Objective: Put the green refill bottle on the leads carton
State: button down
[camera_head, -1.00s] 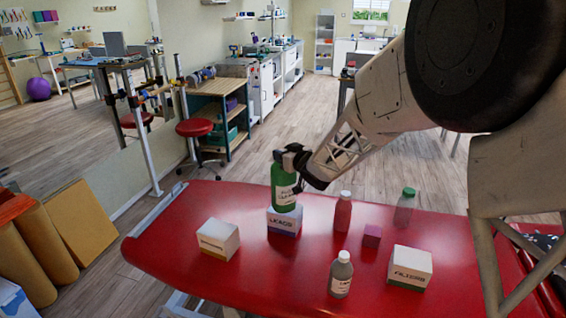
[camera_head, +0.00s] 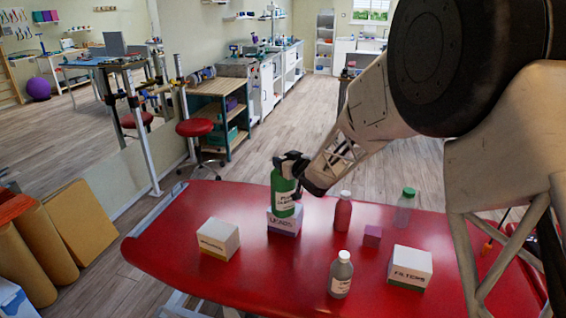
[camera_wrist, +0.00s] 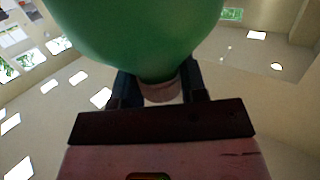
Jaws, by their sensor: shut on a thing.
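The green refill bottle (camera_head: 284,194) is upright with a white label. It is at the leads carton (camera_head: 284,222), its base overlapping the carton's top; whether it rests there or hangs just above, I cannot tell. My gripper (camera_head: 291,166) is shut on the bottle near its top. In the wrist view the green bottle (camera_wrist: 140,30) fills the upper middle, and my gripper's fingers (camera_wrist: 160,90) close around its narrow neck. The carton is white with a purple lower band and stands on the red treatment table (camera_head: 190,275).
A white carton (camera_head: 218,239) stands left of the leads carton. To the right are a red bottle (camera_head: 343,212), a purple cube (camera_head: 372,236), a clear green-capped bottle (camera_head: 405,207), and the filters carton (camera_head: 410,268). A grey bottle (camera_head: 341,275) stands in front.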

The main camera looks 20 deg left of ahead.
jog(key=shift+f, duration=0.15)
dwell(0.3)
jog(key=c, duration=0.7)
grip_release()
jog(key=shift+f, duration=0.1)
jog(key=shift+o, duration=0.2)
jog(key=shift+v, duration=0.95)
jog(key=v, duration=1)
